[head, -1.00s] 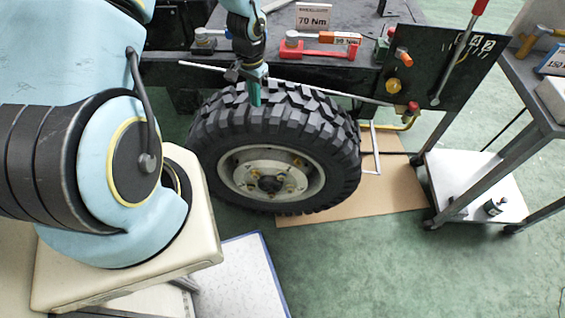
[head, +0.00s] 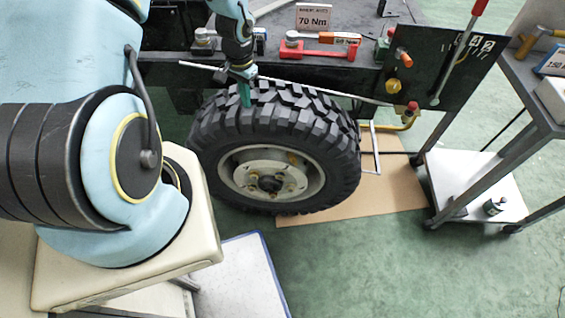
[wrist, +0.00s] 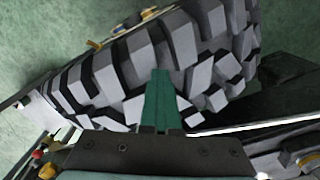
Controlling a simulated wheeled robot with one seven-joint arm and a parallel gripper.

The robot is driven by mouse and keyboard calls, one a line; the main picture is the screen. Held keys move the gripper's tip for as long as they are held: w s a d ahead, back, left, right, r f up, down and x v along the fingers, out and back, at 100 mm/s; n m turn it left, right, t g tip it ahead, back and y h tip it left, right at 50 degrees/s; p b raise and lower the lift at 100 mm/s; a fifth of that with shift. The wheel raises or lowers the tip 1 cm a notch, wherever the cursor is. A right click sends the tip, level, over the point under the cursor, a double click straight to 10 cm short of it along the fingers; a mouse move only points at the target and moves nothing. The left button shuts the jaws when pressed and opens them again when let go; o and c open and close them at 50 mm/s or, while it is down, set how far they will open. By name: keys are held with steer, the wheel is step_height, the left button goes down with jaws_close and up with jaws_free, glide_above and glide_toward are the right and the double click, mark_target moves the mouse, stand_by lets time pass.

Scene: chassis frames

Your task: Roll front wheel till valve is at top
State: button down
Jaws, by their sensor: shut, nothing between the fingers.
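The front wheel (head: 330,185) stands upright, with chunky black tread and a pale rim (head: 238,180) facing me. A small orange-yellow spot (head: 292,157) shows on the upper right of the rim; I cannot tell for certain whether it is the valve. My gripper (head: 245,102) points down at the top of the tread, left of the wheel's middle. Its green fingers are shut with nothing between them. In the wrist view the closed fingers (wrist: 160,80) lie against or just over the tread blocks (wrist: 115,85); contact is hard to tell.
A dark chassis bench with a red-handled lever (head: 470,25) stands behind the wheel. A thin pale rod (head: 320,87) crosses just above the tyre. Brown cardboard (head: 395,190) lies under the wheel. A grey trolley (head: 480,185) stands at right. Green floor in front is open.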

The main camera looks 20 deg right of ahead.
steer(key=shift+s+f, duration=0.15)
steer(key=shift+f, duration=0.05)
step_height(320, 180, up, 8)
steer(key=p, duration=0.6)
steer(key=shift+r, duration=0.2)
stand_by(0.6)
steer(key=s+a+r+n+t, duration=0.1)
steer(key=a+r+n, duration=0.4)
steer(key=a+r, duration=0.8)
steer(key=s+a+r+n, duration=0.4)
steer(key=s+a+r, duration=0.1)
steer(key=s+r, duration=0.3)
steer(key=shift+a+r+n+t, duration=0.2)
steer(key=shift+r+n+t, duration=0.15)
steer(key=shift+r, duration=0.4)
